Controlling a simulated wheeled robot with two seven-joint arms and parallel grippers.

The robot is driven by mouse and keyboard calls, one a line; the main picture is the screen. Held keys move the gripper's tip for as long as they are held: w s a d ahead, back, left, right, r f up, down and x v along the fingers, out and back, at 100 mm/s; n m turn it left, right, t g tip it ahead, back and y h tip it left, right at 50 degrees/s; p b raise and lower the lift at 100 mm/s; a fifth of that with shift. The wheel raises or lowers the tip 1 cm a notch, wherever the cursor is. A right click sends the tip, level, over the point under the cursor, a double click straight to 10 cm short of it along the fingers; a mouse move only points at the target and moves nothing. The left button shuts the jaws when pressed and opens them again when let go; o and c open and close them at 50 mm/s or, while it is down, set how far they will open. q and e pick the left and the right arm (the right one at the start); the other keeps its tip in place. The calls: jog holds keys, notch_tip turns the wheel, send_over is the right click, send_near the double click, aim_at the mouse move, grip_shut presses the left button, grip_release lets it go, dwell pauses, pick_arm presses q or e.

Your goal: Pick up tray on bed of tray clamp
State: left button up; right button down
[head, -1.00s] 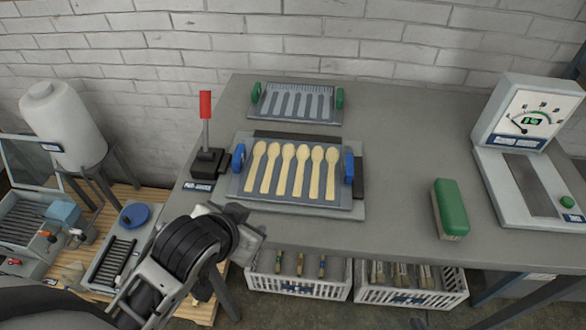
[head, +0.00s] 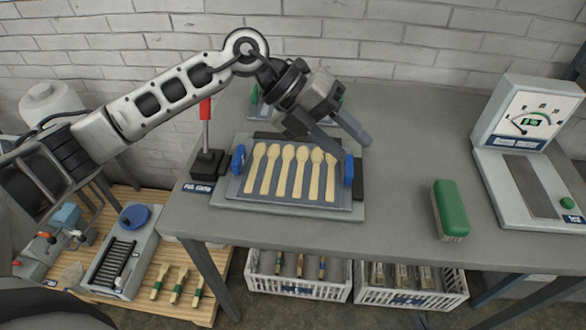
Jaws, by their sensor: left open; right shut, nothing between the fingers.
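The tray (head: 232,190) is a flat grey plate with blue handles at its left and right ends. It lies on the bed of the tray clamp (head: 352,212) and holds a row of several wooden spoons (head: 288,172). The clamp's red-handled lever (head: 205,112) stands upright at the bed's left. My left gripper (head: 353,148) is open and empty above the tray's back right part, near the right blue handle (head: 349,171). Whether a finger touches the handle cannot be told. My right gripper is not in view.
A second tray with green handles (head: 255,94) lies behind, mostly hidden by my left arm. A green block (head: 450,208) and a gauge scale (head: 528,125) stand to the right. White crates (head: 300,288) sit below the table.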

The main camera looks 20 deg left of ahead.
pick_arm(q)
jog(key=w+a+n+y, duration=0.1)
jog(key=w+a+y, duration=0.2)
jog(key=a+y, duration=0.7)
jog(key=n+p, duration=0.1)
jog(key=n, duration=0.1)
send_over(237, 157)
jog(key=shift+g, duration=0.3)
jog(key=f, duration=0.9)
jog(key=shift+d, duration=0.35)
jog(key=shift+s+a+f+p, duration=0.1)
jog(key=shift+a+f+p, duration=0.1)
jog(key=shift+f, duration=0.75)
jog(key=shift+w+a+f+p, duration=0.1)
jog(key=shift+f+p, duration=0.1)
jog(key=shift+f, duration=0.75)
jog(key=shift+s+a+f+p, duration=0.1)
jog(key=shift+f+p, duration=0.1)
jog(key=shift+f, duration=0.75)
grip_shut()
